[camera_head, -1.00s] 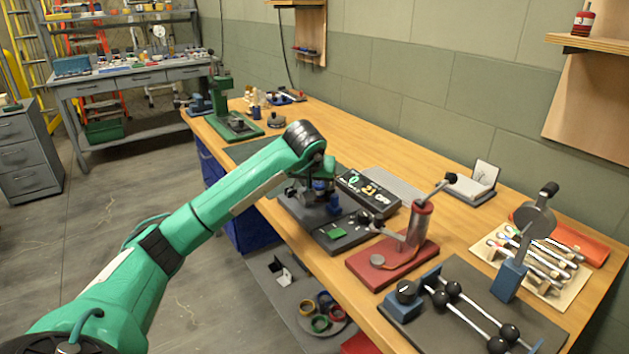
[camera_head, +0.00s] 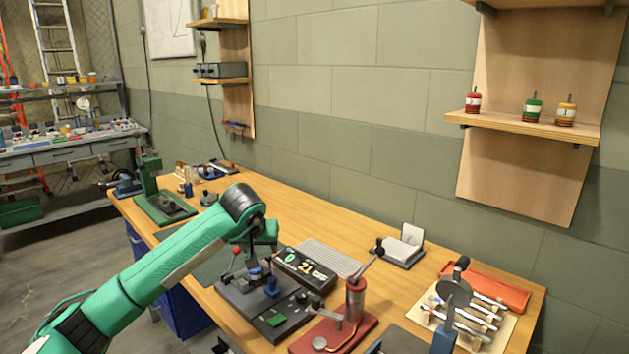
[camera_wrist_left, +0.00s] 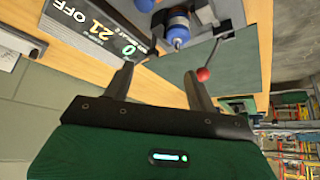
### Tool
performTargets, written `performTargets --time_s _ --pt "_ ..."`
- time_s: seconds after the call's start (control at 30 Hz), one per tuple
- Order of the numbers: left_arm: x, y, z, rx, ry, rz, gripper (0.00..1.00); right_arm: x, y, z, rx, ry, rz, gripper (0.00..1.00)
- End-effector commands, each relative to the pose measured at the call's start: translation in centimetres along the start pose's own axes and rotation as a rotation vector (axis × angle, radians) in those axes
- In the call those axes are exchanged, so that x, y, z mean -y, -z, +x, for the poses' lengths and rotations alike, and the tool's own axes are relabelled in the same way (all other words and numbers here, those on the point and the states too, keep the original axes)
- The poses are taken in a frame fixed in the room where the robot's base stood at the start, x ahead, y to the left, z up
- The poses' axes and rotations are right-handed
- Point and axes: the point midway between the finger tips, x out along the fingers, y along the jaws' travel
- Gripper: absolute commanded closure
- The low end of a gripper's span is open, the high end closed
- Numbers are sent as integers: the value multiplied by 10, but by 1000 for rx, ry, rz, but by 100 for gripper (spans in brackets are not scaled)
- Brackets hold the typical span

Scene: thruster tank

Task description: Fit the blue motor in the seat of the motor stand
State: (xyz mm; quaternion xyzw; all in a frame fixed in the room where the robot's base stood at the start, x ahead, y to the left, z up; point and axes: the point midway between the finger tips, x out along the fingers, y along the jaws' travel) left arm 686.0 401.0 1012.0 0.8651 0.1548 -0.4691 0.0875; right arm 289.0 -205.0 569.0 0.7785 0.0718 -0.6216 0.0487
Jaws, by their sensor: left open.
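The blue motor (camera_head: 256,274) stands on the dark motor stand (camera_head: 232,292), just below my left gripper (camera_head: 260,248) in the head view. I cannot tell how deep it sits in the seat, which is partly hidden. The wrist view shows the blue motor (camera_wrist_left: 176,26) with its silver shaft, beyond the fingertips and apart from them. My left gripper (camera_wrist_left: 157,80) is open there, with nothing between its fingers. A red-knobbed lever (camera_wrist_left: 203,74) of the stand shows close to one finger. My right gripper is in no view.
A display box (camera_head: 304,270) reading "0 21 OFF" stands behind the stand. A red-based press (camera_head: 355,300) is to its right. Red, green and yellow motors stand on a wall shelf (camera_head: 520,122). Tools lie on a mat (camera_head: 510,325) at right. Bare bench (camera_head: 300,222) lies behind.

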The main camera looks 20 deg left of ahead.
Motion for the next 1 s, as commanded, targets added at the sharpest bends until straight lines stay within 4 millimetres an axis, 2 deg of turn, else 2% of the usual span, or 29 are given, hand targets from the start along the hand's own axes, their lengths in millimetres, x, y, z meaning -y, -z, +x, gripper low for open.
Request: performTargets --time_s 0.03,0.4,1.0 --pt "-7 6 -14 -5 -9 10 43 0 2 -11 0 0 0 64" --pt "-53 19 -72 -23 -69 77 43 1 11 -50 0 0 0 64" --pt "-118 24 -170 -24 -150 198 43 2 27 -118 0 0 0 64"
